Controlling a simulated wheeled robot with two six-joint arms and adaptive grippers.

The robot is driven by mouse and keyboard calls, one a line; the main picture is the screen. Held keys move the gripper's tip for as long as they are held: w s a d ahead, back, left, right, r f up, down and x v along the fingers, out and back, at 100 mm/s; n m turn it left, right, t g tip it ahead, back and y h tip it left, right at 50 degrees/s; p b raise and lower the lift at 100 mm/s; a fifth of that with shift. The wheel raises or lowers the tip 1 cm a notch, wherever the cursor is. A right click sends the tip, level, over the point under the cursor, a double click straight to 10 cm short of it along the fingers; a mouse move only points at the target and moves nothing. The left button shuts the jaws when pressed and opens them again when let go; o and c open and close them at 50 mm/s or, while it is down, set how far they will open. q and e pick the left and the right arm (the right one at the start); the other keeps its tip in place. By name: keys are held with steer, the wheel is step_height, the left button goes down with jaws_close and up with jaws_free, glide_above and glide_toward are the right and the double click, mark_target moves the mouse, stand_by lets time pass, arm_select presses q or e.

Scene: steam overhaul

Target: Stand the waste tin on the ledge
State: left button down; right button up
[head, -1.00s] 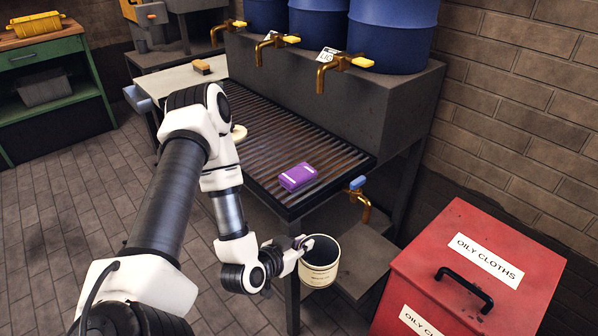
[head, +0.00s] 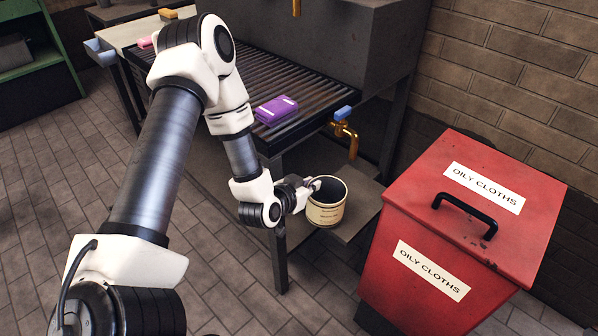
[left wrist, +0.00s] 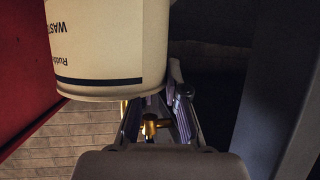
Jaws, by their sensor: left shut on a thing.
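The waste tin (head: 325,213) is a cream, open-topped tin with a printed label, held about upright. My left gripper (head: 307,188) is shut on its left side near the rim. In the left wrist view the tin (left wrist: 110,45) fills the upper middle, its label lettering partly cut off, beside the gripper's fingers (left wrist: 160,115). A grey ledge (head: 367,205) sits low under the bench, below the blue-handled tap. The tin overlaps the ledge's left part in the head view; I cannot tell whether it touches it. My right gripper is not in view.
A brass tap (head: 345,130) with a blue handle juts out above the ledge. The slatted bench (head: 235,80) carries a purple box (head: 276,109). A red oily-cloths bin (head: 455,225) stands close on the right. A bench leg (head: 279,255) stands left of the tin.

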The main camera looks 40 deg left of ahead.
arm_select(q)
steer(key=w+f+b, duration=0.1)
steer(key=w+b, duration=0.1)
steer(key=w, duration=0.6)
steer(key=shift+w+d, duration=0.35)
steer(key=shift+f+b, duration=0.4)
steer(key=shift+f, duration=0.05)
steer(key=c, duration=1.1)
jaws_free()
steer(key=shift+c, duration=0.2)
step_height(320, 180, up, 10)
